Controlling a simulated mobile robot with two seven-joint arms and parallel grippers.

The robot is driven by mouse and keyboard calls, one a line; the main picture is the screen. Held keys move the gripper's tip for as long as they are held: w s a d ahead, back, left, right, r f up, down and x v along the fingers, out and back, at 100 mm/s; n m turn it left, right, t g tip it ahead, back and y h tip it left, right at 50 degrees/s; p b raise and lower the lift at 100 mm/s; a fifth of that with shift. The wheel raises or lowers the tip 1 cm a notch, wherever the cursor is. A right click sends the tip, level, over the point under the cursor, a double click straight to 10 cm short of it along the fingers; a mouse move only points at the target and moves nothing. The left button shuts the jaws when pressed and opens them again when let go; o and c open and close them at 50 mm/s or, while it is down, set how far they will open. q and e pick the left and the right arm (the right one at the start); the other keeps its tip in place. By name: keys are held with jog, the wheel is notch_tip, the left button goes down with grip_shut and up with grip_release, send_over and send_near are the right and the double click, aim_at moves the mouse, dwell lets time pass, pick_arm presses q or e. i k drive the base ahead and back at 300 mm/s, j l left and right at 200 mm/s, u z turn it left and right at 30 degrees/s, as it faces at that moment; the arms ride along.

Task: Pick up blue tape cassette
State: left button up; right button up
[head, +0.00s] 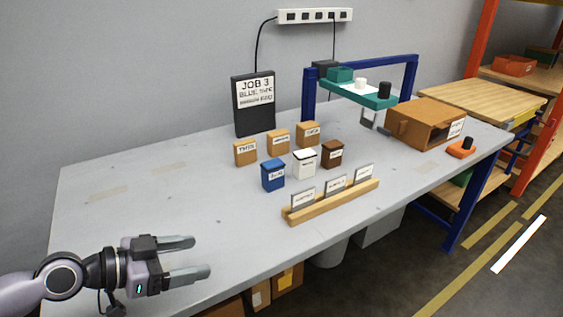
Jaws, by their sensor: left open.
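The blue tape cassette (273,177) stands upright on the grey table, a small blue box with a white label on its front. It is at the front left of a group of similar boxes. My left gripper (193,258) is over the front left part of the table, to the left of and nearer than the blue cassette. Its two fingers are apart and point right, with nothing between them. A clear gap separates it from the cassette. My right gripper does not show.
White (304,164) and brown (332,153) boxes stand right of the blue one, with tan boxes (245,152) behind. A wooden card rack (331,203) lies in front right. A black job sign (254,104), blue-framed plotter (358,92) and wooden box (425,123) stand farther back. The left tabletop (140,210) is clear.

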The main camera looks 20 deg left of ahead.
aim_at(272, 171)
jog(key=i, duration=1.05)
